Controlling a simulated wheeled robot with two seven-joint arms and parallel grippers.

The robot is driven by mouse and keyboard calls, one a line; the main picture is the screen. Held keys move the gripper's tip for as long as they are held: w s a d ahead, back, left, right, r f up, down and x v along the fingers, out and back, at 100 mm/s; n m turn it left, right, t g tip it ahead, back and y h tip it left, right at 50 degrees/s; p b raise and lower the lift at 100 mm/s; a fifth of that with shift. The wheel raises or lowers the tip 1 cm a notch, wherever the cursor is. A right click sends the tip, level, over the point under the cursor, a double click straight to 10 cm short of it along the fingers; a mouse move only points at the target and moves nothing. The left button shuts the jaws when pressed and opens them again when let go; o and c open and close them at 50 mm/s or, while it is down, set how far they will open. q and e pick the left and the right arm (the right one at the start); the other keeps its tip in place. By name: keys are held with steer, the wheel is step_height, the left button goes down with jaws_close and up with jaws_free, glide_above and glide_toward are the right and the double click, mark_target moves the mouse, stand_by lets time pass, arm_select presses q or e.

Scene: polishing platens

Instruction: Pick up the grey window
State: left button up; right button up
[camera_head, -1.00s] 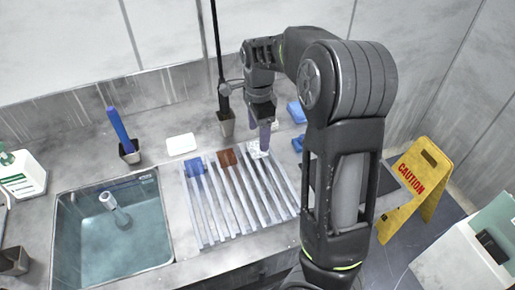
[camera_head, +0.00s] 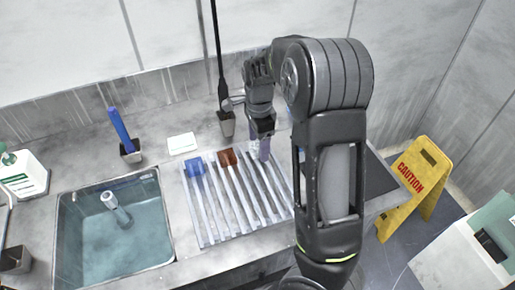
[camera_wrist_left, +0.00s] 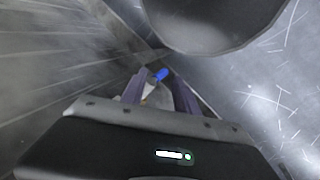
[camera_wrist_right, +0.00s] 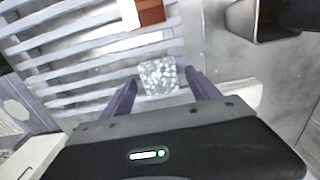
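The grey window (camera_wrist_right: 158,77) is a small, mottled, translucent square lying on the slatted rack (camera_wrist_right: 75,70). My right gripper (camera_wrist_right: 163,93) is open, with its two purple fingers either side of the window's near edge in the right wrist view; I cannot tell whether they touch it. In the head view the right gripper (camera_head: 260,150) is over the right part of the rack (camera_head: 215,225), mostly covering the window. My left gripper (camera_wrist_left: 158,92) is open and apparently empty in the left wrist view, and is not in the head view.
A blue piece (camera_head: 194,167) and a brown piece (camera_head: 226,157) lie on the rack. A water-filled sink (camera_head: 112,264) is left of it. A white block (camera_head: 182,143), a cup with a rod (camera_head: 227,124) and a blue-handled tool (camera_head: 119,124) stand behind. A caution sign (camera_head: 415,190) stands right.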

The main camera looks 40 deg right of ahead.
mark_target(258, 146)
jaws_close()
stand_by(0.6)
steer(key=shift+r, duration=0.1)
step_height(258, 146, up, 10)
steer(key=shift+b, duration=0.4)
steer(key=shift+d, duration=0.1)
stand_by(0.4)
